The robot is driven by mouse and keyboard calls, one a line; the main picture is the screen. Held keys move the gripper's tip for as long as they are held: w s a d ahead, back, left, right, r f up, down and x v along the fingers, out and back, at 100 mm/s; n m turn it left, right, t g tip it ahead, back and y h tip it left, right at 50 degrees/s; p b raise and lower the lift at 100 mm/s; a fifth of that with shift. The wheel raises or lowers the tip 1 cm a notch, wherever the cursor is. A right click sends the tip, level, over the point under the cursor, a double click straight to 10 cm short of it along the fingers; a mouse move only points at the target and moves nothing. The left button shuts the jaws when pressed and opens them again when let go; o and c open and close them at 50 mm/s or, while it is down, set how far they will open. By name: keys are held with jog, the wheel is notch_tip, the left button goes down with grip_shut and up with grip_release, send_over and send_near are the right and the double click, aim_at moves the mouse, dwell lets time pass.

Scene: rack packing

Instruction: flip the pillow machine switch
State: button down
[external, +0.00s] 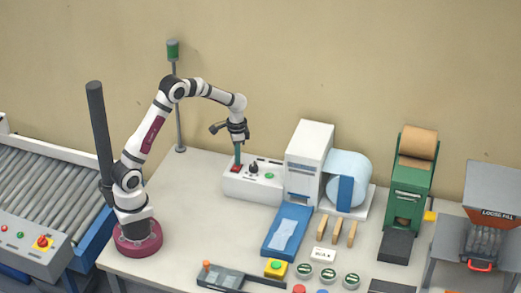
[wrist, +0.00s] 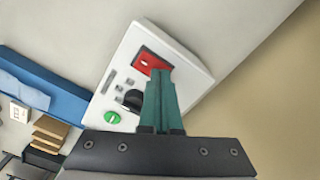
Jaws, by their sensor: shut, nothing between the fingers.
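The pillow machine (external: 308,150) is a white upright unit with a pale blue film roll (external: 346,180) on its right. Its low white control box (external: 240,188) stands to the left and carries a red switch (external: 236,170), a black knob (external: 253,167) and a green button (external: 269,175). My gripper (external: 238,160) points down over the red switch with its green fingers closed and empty. In the wrist view, the fingertips (wrist: 159,72) overlap the lower right part of the red switch (wrist: 146,61). I cannot tell whether they touch it.
A blue tray (external: 274,248) lies in front of the machine. Wooden blocks (external: 337,231), round labelled tins (external: 327,275) and a green dispenser (external: 407,185) stand to the right. A roller conveyor (external: 45,175) is at far left. Bare table lies between my base and the control box.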

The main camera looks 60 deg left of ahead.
notch_tip(320, 180, up, 6)
jog(key=shift+f, duration=0.1)
jog(key=shift+r, duration=0.55)
jog(key=s+d+r, duration=0.4)
jog(key=s+r, duration=0.1)
jog(key=s, duration=0.3)
jog(key=s+d+m+y, duration=0.1)
jog(key=s+d+m, duration=0.1)
jog(key=s, duration=1.9)
jog(key=shift+d+f+m+y, duration=0.3)
jog(key=shift+d+f+y, duration=0.05)
jog(key=shift+d+y, duration=0.1)
jog(key=shift+s, duration=0.1)
